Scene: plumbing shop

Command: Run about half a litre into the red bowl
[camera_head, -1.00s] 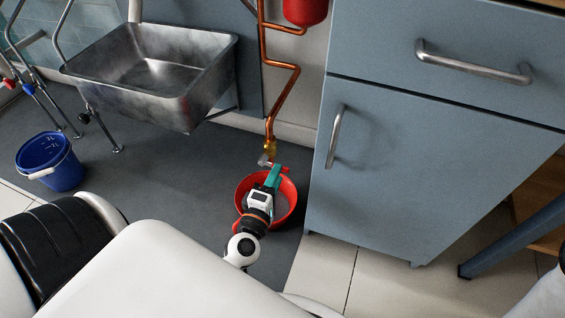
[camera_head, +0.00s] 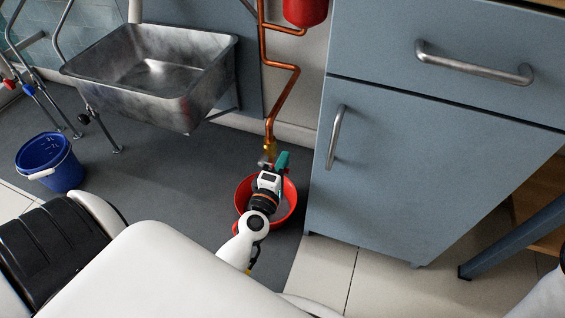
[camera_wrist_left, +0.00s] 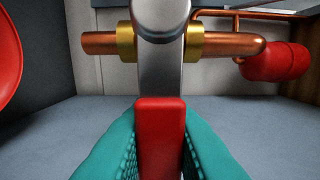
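The red bowl (camera_head: 290,207) stands on the grey floor mat below the copper pipe, left of the blue cabinet. My left wrist partly covers it in the head view. The tap (camera_wrist_left: 163,75) has a grey body with brass fittings on the pipe and a red lever (camera_wrist_left: 160,135). My left gripper (camera_head: 279,163) is at the tap above the bowl. In the left wrist view its teal fingers (camera_wrist_left: 160,155) lie against both sides of the lever, shut on it. The spout and any water are not visible. My right gripper is out of view.
The copper pipe (camera_head: 283,100) runs down the wall beside the blue cabinet (camera_head: 400,180), which stands close to the bowl's right. A metal sink (camera_head: 200,92) is at the back left. A blue bucket (camera_head: 62,178) stands at far left. The mat between bucket and bowl is clear.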

